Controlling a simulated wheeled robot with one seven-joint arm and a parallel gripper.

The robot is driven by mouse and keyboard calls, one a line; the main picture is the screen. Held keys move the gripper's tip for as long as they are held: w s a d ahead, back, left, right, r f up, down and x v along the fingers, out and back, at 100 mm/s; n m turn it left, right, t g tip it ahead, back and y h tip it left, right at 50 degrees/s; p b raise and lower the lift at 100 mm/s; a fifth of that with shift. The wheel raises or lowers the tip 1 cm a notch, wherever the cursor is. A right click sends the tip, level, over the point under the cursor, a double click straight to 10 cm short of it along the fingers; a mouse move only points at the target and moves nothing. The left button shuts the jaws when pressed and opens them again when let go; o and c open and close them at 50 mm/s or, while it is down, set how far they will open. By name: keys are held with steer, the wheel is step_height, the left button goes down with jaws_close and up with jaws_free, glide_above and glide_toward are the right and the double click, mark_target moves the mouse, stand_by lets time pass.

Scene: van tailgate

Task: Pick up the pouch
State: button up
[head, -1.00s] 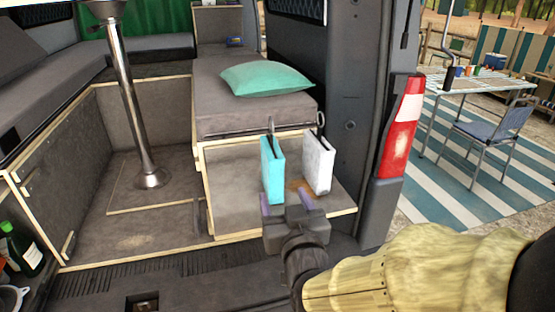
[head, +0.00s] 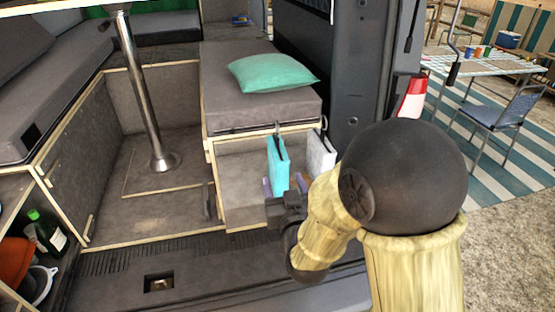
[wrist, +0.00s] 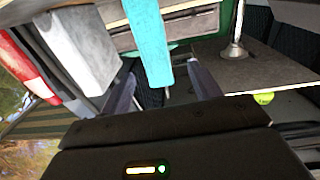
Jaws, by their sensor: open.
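A turquoise pouch (head: 278,158) hangs upright from a hook under the front edge of the bench. A white pouch (head: 321,152) hangs to its right, partly hidden by my arm. The task does not say which pouch is meant. My gripper (head: 284,188) is open at the lower end of the turquoise pouch. In the wrist view, the turquoise pouch (wrist: 148,40) reaches down between the two spread fingers, and I see no finger closed on it. The white pouch (wrist: 78,50) is outside the fingers, on the left there.
The bench (head: 262,105) above carries a green pillow (head: 272,72). A metal table post (head: 145,95) stands left of the pouches. A bottle (head: 48,235) is in the left cubby. Outside right are a table (head: 490,68) and a folding chair (head: 505,110).

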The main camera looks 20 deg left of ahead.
mark_target(281, 175)
steer(key=x, duration=0.4)
steer(key=shift+p, duration=0.3)
steer(key=x, duration=0.1)
steer(key=p+x, duration=0.1)
steer(key=x, duration=0.1)
steer(key=p+x, duration=0.1)
steer(key=shift+w+r, duration=0.35)
steer(key=shift+w, duration=0.05)
steer(key=shift+w+f, duration=0.1)
steer(key=shift+w, duration=0.1)
steer(key=c, duration=1.1)
steer(key=shift+c, duration=0.2)
